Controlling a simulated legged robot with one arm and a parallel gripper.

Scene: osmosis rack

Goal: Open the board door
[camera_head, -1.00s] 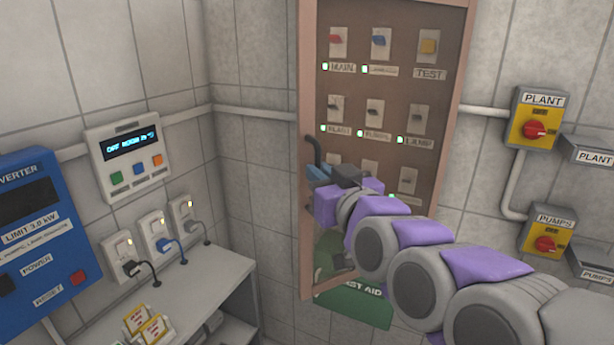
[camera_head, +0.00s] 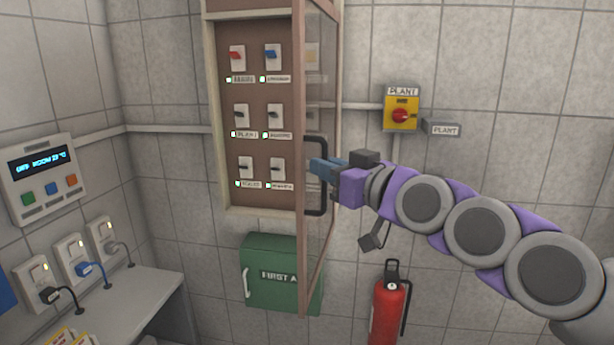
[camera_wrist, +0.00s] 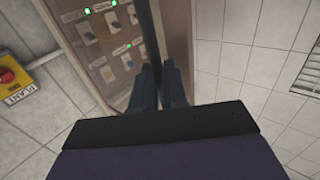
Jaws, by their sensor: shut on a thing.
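The board (camera_head: 222,110) is a brown wall cabinet holding several labelled switches with small green lights. Its glazed door (camera_head: 318,240) has a thin brown frame and stands swung out from the wall on the right side, so the switches on the left are uncovered. The black bar handle (camera_head: 317,205) is on the door. My gripper (camera_head: 318,170) is shut on the handle, with its blue fingertips around the bar. In the wrist view the dark bar runs between the two fingers (camera_wrist: 160,85), with the door's pane on the left.
A green first aid box (camera_head: 275,275) hangs below the board. A red fire extinguisher (camera_head: 388,305) stands to the right under my arm. A yellow PLANT switch (camera_head: 401,110) is on the wall behind. A grey bench (camera_head: 150,290) with plugged sockets above it is at left.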

